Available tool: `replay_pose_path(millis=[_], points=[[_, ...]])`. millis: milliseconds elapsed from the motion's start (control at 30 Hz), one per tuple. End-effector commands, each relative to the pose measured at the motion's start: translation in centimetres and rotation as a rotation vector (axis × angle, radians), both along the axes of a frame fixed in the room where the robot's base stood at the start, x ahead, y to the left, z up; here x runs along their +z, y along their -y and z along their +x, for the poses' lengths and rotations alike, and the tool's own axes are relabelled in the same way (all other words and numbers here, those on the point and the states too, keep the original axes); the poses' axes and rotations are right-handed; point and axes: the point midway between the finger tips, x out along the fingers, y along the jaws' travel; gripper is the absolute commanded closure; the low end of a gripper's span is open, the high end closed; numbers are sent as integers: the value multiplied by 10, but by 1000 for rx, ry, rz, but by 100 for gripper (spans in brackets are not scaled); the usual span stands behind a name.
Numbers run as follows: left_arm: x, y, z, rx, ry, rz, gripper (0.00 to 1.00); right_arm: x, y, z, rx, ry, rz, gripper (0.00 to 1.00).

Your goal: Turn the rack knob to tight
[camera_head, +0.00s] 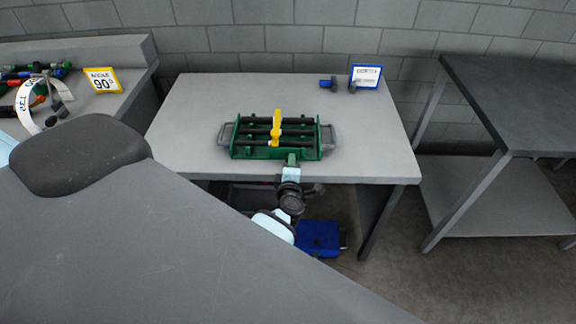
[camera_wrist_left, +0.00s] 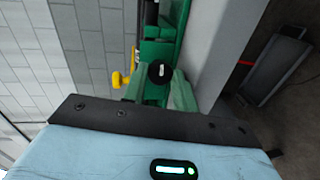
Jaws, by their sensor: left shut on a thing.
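The green rack (camera_head: 240,150) with several black bars and grey side handles sits on the middle table. A yellow bar (camera_head: 277,128) lies across its bars; a yellow part also shows in the left wrist view (camera_wrist_left: 118,79). My left gripper (camera_head: 291,160) reaches up from below to the rack's front side, right of its middle. In the left wrist view a dark round knob (camera_wrist_left: 160,72) shows at my gripper's green fingertips, against the rack. The gripper is shut on it. Its marking and the setting it points to are too small to tell. My right gripper is not in view.
The middle table (camera_head: 370,140) is clear around the rack. A blue-framed card (camera_head: 366,76) and a small blue-and-dark item (camera_head: 327,83) stand at its back right. A blue box (camera_head: 318,238) lies below.

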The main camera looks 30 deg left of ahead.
Motion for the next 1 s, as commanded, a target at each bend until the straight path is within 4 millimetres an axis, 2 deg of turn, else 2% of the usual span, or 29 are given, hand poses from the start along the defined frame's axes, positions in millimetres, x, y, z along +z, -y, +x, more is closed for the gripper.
replay_pose_path(millis=[700,733,900,1000], points=[[0,0,0,0,-41,67,95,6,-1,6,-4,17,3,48],[0,0,0,0,-41,67,71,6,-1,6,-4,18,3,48],[-1,0,0,-1,-42,67,50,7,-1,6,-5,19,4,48],[-2,0,-1,0,-45,65,50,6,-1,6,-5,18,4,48]])
